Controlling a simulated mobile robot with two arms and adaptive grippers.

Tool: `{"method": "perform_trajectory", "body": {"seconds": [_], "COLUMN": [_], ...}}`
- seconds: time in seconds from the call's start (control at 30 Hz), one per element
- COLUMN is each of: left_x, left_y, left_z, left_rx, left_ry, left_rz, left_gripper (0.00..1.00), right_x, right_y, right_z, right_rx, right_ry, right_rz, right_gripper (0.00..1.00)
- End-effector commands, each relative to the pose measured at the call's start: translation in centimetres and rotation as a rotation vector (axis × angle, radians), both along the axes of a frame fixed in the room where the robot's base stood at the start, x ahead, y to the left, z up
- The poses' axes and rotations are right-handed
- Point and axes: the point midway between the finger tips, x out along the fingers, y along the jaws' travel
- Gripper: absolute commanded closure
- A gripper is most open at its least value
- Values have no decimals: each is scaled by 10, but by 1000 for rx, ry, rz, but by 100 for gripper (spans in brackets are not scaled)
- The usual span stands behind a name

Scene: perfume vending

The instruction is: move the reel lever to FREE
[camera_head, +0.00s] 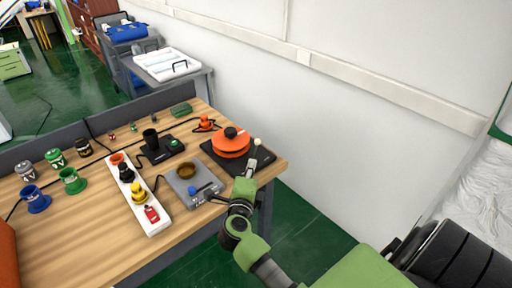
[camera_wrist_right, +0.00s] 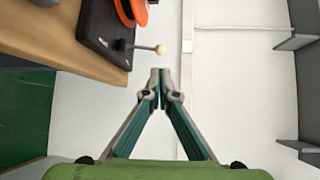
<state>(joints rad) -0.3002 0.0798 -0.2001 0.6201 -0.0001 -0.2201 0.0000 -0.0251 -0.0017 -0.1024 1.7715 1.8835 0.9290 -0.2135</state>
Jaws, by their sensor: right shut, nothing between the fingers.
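The orange reel (camera_head: 231,143) sits on a black base plate (camera_head: 262,160) at the right end of the wooden table. Its lever (camera_head: 257,147) is a thin stem with a pale round knob, standing at the right side of the plate. In the right wrist view the lever knob (camera_wrist_right: 160,49) is just beyond my fingertips, and part of the reel (camera_wrist_right: 131,10) shows at the top. My right gripper (camera_head: 253,164) is shut and empty, close to the lever, with a small gap in the right wrist view (camera_wrist_right: 160,72). The FREE marking is not legible. My left gripper is not seen.
A grey device with a brown ring (camera_head: 188,171) and a white strip with colored items (camera_head: 152,222) stand left of the reel. Several colored cups are at the table's left. A white wall (camera_head: 330,120) stands behind, right of the table.

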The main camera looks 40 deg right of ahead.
Motion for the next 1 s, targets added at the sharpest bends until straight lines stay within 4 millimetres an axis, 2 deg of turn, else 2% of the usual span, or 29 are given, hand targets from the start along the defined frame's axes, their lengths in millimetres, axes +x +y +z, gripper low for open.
{"method": "perform_trajectory", "body": {"seconds": [0.3, 0.5, 0.7, 1.0], "left_x": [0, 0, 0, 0], "left_y": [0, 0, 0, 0], "left_z": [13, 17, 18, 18], "left_rx": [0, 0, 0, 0], "left_ry": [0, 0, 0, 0], "left_rz": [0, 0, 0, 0], "left_gripper": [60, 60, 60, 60], "right_x": [47, 66, 73, 74], "right_y": [-48, -64, -72, -73], "right_z": [-6, -10, -13, -14], "right_rx": [-5, -4, -1, -1], "right_ry": [-1, -1, 0, -1], "right_rz": [-1, 0, 1, 1], "right_gripper": [100, 100, 100, 100]}}
